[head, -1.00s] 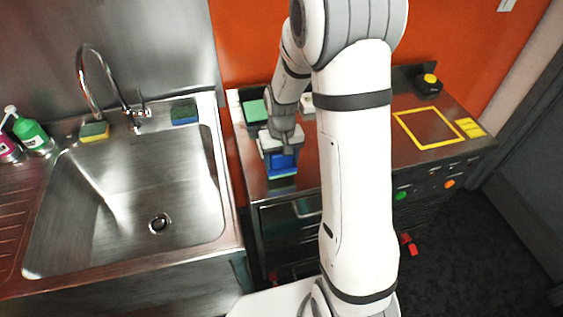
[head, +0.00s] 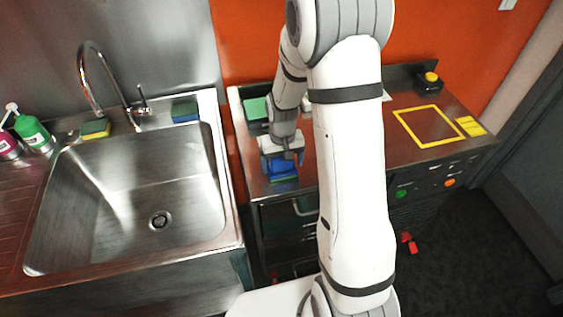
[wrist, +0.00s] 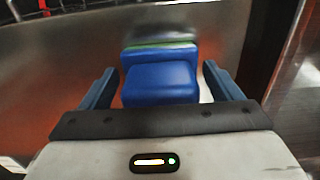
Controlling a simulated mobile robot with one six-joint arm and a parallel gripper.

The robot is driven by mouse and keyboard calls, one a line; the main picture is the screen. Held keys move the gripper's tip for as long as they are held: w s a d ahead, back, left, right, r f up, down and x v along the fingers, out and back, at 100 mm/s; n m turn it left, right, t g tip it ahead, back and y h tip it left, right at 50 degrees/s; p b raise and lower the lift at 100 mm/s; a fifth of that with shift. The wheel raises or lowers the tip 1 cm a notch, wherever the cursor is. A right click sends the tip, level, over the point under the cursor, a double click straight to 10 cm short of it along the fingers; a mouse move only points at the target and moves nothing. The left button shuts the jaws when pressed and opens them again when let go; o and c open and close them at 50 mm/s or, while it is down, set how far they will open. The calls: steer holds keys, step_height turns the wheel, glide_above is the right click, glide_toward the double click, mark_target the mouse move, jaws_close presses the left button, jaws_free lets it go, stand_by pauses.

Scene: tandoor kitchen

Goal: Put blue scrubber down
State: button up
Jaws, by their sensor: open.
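The blue scrubber (head: 284,169) is at the front left of the steel counter, below my gripper (head: 281,161). In the wrist view the blue scrubber (wrist: 160,84) shows a blue block in front of a wider blue part with a green edge. My gripper is open, with one dark blue finger on each side of the scrubber. A gap shows between each finger and the blue block. The scrubber's underside is hidden, and its contact with the counter is hard to see.
A steel sink (head: 130,190) with a tap (head: 85,75) is at the left. A blue sponge (head: 185,111) and a yellow-green sponge (head: 95,128) lie on its back rim. A green block (head: 256,108) lies behind my gripper. A yellow-outlined square (head: 431,125) on the right counter is empty.

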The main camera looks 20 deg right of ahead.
step_height(320, 180, up, 12)
steer(key=shift+r+b, duration=0.2)
steer(key=shift+b, duration=0.35)
steer(key=s+r+t, duration=0.1)
steer(key=s+r, duration=0.3)
steer(key=s, duration=0.6)
steer(key=s+r+t, duration=0.2)
steer(key=s+r, duration=0.3)
steer(key=s, duration=0.4)
steer(key=shift+s+a, duration=0.15)
steer(key=shift+s, duration=0.2)
steer(key=shift+r, duration=0.1)
steer(key=shift+o, duration=0.2)
steer(key=shift+d, duration=0.2)
steer(key=shift+o, duration=0.2)
steer(key=shift+w, duration=0.1)
